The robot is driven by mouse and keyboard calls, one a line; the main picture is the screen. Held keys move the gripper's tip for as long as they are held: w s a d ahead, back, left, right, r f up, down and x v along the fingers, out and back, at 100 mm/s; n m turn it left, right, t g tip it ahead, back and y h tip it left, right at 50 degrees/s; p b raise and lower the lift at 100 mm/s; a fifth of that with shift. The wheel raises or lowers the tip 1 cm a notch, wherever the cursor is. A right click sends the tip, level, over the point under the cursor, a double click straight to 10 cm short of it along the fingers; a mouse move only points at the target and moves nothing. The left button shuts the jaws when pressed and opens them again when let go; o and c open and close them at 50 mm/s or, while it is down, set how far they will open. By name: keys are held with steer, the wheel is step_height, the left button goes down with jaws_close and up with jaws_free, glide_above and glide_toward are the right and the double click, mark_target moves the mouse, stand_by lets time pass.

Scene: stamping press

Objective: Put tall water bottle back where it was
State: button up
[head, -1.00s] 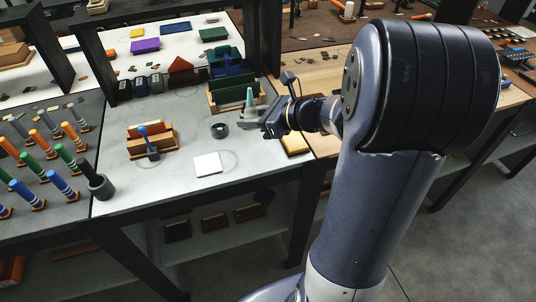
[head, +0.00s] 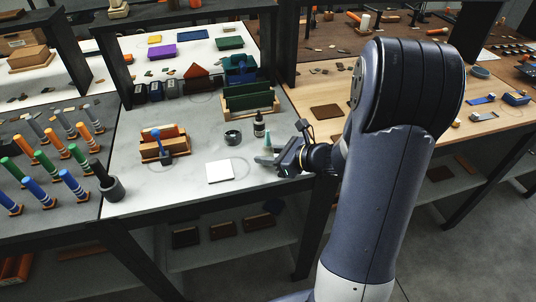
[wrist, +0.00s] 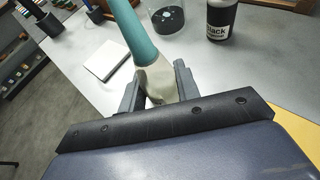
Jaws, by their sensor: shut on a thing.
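A tall teal bottle with a cream end (wrist: 140,35) is between the fingers of my gripper (wrist: 157,88) in the wrist view. I take it to be the tall water bottle. My gripper is shut on its cream part. In the head view the bottle (head: 267,146) shows as a pale green cone at my gripper (head: 274,161), over the front right of the grey worktop (head: 190,195). Whether its lower end touches the worktop is hidden.
A small dark bottle with a white label (head: 259,126) stands just behind my gripper. A round dark pot (head: 233,137) and a white pad (head: 220,171) are to the left. A wooden rack (head: 250,108) stands behind. Bare worktop lies at the front.

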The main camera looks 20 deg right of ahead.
steer(key=shift+f, duration=0.1)
steer(key=o, duration=1)
steer(key=shift+r, duration=0.25)
steer(key=shift+s+d, duration=0.25)
steer(key=shift+d, duration=0.05)
steer(key=v, duration=1.1)
steer(key=shift+s+d, duration=0.1)
steer(key=shift+s, duration=0.05)
